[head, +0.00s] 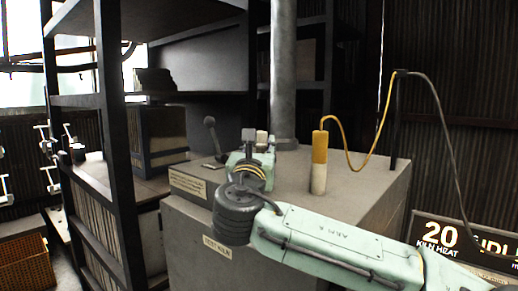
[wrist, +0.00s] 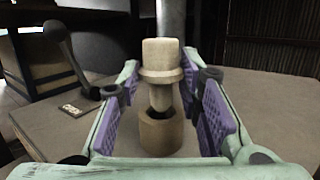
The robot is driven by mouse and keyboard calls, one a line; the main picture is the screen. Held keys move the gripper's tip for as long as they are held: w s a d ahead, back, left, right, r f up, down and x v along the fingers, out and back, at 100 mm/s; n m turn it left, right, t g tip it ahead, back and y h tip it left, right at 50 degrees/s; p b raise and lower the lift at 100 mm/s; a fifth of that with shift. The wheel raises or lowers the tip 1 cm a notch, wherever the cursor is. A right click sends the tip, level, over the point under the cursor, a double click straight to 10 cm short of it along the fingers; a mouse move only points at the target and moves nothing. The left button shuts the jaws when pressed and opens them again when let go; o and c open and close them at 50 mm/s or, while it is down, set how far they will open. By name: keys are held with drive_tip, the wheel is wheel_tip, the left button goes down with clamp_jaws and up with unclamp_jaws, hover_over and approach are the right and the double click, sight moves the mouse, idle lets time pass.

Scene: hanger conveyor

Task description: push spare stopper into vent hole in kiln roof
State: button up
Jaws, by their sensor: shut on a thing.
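The spare stopper (wrist: 161,58) is a pale piece with a blocky head, a wider flange and a narrower stem. It stands roughly upright between the purple-padded fingers of my gripper (wrist: 162,100), which is shut on it. The stem's lower end is at the dark mouth of a tan collar (wrist: 160,136) around the vent hole; I cannot tell how far it is inside. In the head view my gripper (head: 256,150) is over the far left part of the grey kiln roof (head: 357,182), and my arm hides the collar.
A grey flue pipe (head: 284,70) rises behind my gripper. A black-knobbed lever (head: 213,135) stands close to its left. A yellow and white probe (head: 319,162) with a cable stands to its right. Dark shelving (head: 112,90) is at the left.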

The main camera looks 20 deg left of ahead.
drive_tip(key=shift+f+b, duration=0.5)
drive_tip(key=shift+f, duration=0.2)
idle(0.7)
drive_tip(key=shift+r, duration=0.1)
drive_tip(key=shift+r+p, duration=0.6)
drive_tip(key=shift+r, duration=0.1)
